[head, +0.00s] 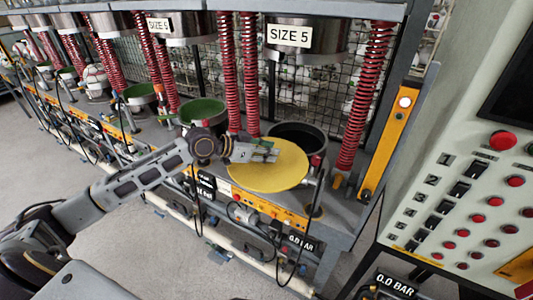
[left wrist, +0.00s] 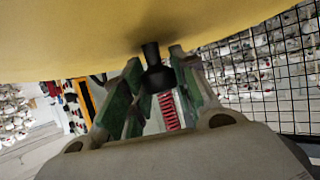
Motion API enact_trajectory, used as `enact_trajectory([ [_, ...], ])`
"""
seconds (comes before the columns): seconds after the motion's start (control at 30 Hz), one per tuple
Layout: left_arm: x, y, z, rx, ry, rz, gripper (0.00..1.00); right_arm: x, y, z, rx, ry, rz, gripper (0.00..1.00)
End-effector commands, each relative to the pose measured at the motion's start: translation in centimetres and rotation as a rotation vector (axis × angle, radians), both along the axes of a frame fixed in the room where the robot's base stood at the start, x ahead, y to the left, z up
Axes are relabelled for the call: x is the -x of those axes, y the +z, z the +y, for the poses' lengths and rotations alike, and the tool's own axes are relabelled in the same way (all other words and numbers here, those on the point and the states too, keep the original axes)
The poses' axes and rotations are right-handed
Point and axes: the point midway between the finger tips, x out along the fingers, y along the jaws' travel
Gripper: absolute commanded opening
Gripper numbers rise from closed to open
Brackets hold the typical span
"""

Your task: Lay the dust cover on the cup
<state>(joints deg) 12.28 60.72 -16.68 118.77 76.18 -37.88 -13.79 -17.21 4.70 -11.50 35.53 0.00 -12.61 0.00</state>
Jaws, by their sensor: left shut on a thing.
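The dust cover is a flat, round yellow disc (head: 270,178) with a small black knob (left wrist: 155,72). My left gripper (head: 266,151) is shut on that knob, its green-padded fingers on either side of it. In the left wrist view the disc's yellow underside or face (left wrist: 150,30) fills the top of the picture. The cup (head: 299,133) is a dark, open cylinder under the right "SIZE 5" press head, just behind the disc. The disc hides the cup's near part in the head view. I cannot tell whether they touch. My right gripper is not in view.
A yellow upright (head: 390,142) is to the right. A control panel (head: 470,190) stands at far right. More cups (head: 203,110) with green insides line the bench leftward.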

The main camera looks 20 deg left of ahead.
Motion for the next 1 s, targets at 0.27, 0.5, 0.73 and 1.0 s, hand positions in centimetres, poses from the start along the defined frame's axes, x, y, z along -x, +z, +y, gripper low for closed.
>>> enact_trajectory([
  [0.27, -2.0, 0.2, -0.4, 0.001, -0.002, -0.003, 0.00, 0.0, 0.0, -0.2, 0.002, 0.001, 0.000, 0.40],
  [0.5, -3.7, 0.2, -0.6, 0.002, -0.001, -0.003, 0.00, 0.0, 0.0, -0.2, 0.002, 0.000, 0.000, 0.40],
  [0.73, -5.3, 0.2, -0.9, 0.003, -0.001, -0.003, 0.00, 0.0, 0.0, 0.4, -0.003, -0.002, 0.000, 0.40],
  [1.0, -7.2, 0.2, -1.2, 0.002, -0.002, -0.002, 0.00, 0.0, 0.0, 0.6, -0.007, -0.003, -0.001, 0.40],
])
